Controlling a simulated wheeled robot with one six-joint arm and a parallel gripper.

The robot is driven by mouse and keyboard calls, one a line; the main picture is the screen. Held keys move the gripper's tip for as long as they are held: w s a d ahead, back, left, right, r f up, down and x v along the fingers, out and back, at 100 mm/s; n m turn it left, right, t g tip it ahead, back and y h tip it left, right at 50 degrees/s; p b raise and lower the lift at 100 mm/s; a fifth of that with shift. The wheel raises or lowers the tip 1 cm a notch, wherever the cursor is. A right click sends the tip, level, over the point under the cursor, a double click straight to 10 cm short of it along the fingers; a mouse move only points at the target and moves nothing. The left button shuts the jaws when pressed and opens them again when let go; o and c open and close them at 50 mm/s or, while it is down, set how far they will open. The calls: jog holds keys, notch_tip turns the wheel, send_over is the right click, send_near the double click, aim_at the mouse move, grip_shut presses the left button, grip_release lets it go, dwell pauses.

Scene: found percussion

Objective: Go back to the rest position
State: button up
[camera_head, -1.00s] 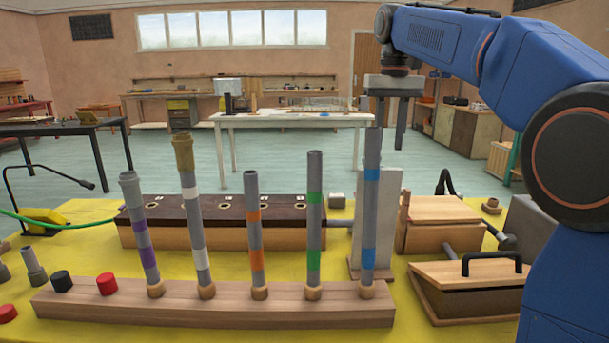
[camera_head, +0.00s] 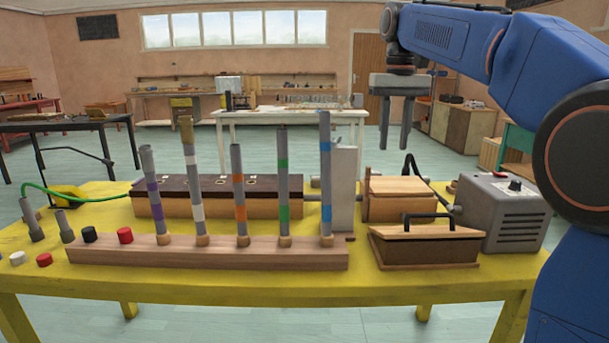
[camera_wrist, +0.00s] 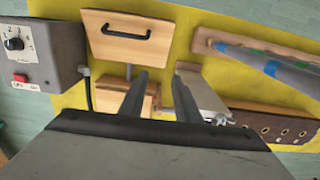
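My gripper (camera_head: 395,140) hangs in the air with its fingers pointing down, behind and to the right of the tube with blue bands (camera_head: 326,180). Its two fingers stand apart with nothing between them. In the wrist view the gripper's fingers (camera_wrist: 147,90) show dark and apart, with the wooden boxes and yellow table beyond them. My arm comes in from the right, raised above the table.
A yellow table (camera_head: 200,282) carries a wooden rail (camera_head: 190,256) of upright banded tubes, a handled wooden box (camera_head: 424,246), a grey box with a dial (camera_head: 502,215) and several loose caps. A white table (camera_head: 290,118) stands behind. Floor shows around the yellow table.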

jog(key=s+d+f+t, duration=0.2)
jog(key=s+d+f, duration=0.1)
jog(key=s+f, duration=1.2)
jog(key=s+d+f+t, duration=0.2)
jog(key=s+d+f, duration=0.2)
jog(key=s+f, duration=1.2)
jog(key=shift+s+d+f+t, duration=0.15)
jog(key=shift+s+t, duration=0.25)
jog(key=shift+s, duration=0.75)
